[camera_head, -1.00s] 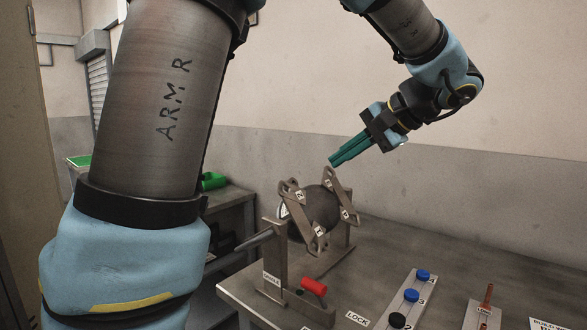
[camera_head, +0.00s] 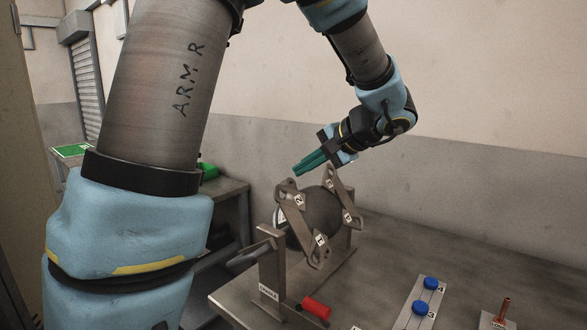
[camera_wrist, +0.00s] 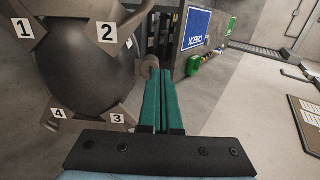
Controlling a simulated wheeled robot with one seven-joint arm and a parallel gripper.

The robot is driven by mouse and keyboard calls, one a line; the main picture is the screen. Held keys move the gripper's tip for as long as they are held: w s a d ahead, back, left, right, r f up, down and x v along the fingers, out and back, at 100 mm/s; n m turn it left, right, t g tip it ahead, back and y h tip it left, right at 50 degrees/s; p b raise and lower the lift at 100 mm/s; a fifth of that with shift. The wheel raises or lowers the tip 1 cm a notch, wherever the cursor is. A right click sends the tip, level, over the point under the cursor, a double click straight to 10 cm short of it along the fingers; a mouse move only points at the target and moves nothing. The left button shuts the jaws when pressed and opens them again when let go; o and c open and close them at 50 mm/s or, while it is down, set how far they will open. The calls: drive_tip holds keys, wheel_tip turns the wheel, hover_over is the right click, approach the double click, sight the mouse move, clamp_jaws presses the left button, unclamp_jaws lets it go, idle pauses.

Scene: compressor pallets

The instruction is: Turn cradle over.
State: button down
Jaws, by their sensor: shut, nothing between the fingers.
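The cradle (camera_head: 293,220) stands on the metal bench and holds a dark round compressor (camera_head: 322,212) between metal arms with number tags. In the head view tags 1, 2 and 3 show; in the wrist view the compressor (camera_wrist: 90,65) fills the left side, with tags 1 to 4 around it. My gripper (camera_head: 297,172) has green fingers, shut and empty, just above and behind the top of the cradle, apart from it in the head view. In the wrist view the shut fingers (camera_wrist: 162,75) point past the compressor's right side. A red-handled lock (camera_head: 316,308) sits at the cradle's base.
A rail with blue knobs (camera_head: 431,284) and a stand with a copper-coloured pin (camera_head: 503,310) are at the right of the bench. A second table with a green item (camera_head: 208,171) is behind left. A blue CHECK sign (camera_wrist: 196,28) shows ahead in the wrist view.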

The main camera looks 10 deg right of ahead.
drive_tip(key=shift+p+x, duration=0.5)
drive_tip(key=shift+x, duration=1.35)
drive_tip(key=shift+a, duration=0.15)
